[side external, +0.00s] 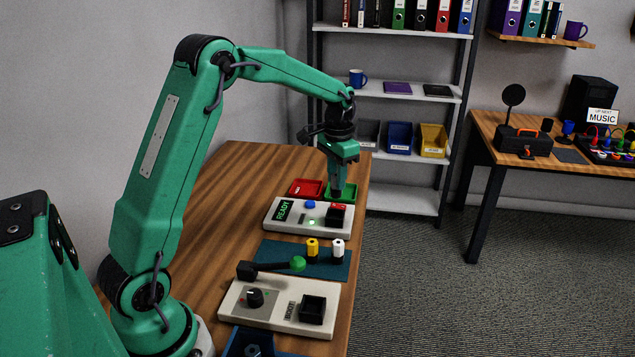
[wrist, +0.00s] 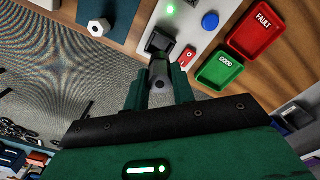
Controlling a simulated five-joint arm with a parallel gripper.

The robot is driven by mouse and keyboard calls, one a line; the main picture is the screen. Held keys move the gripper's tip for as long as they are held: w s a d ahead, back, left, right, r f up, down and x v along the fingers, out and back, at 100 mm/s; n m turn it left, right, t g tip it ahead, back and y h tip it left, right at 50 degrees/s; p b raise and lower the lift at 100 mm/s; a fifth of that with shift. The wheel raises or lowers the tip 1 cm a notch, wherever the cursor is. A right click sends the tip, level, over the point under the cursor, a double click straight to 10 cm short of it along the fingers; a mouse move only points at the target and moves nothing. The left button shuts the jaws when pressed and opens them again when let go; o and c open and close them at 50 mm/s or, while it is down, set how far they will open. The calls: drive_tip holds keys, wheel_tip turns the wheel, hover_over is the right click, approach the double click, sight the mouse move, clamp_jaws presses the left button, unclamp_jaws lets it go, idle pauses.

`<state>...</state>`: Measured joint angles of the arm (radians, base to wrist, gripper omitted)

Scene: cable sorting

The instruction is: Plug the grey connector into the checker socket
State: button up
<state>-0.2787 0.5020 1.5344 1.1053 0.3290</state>
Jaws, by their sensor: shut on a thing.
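My gripper (side external: 337,188) is shut on the grey connector (wrist: 158,74) and points down. The connector shows between the two fingers (wrist: 160,80) in the wrist view; in the side view the fingers hide most of it. The checker is a pale box (side external: 285,228) with a READY display (side external: 284,210), a blue button (side external: 310,204) and a lit green lamp (side external: 311,222). Its black socket (side external: 335,217) also shows in the wrist view (wrist: 158,42), just beyond the connector's end. The connector appears apart from the socket, above its near side; I cannot tell the exact gap.
A red FAULT tray (wrist: 262,27) and a green GOOD tray (wrist: 219,71) lie behind the checker. A yellow connector (side external: 312,249) and a white connector (side external: 338,250) stand on a dark teal mat (side external: 325,271). A second pale box (side external: 280,314) is nearer the camera.

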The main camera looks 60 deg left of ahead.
drive_tip(key=shift+f, duration=0.2)
drive_tip(key=shift+f, duration=1.2)
drive_tip(key=shift+f, duration=2.7)
idle(1.7)
drive_tip(key=o, duration=1.5)
drive_tip(key=shift+o, duration=0.2)
drive_tip(key=shift+r, duration=0.2)
drive_tip(key=shift+r, duration=3.35)
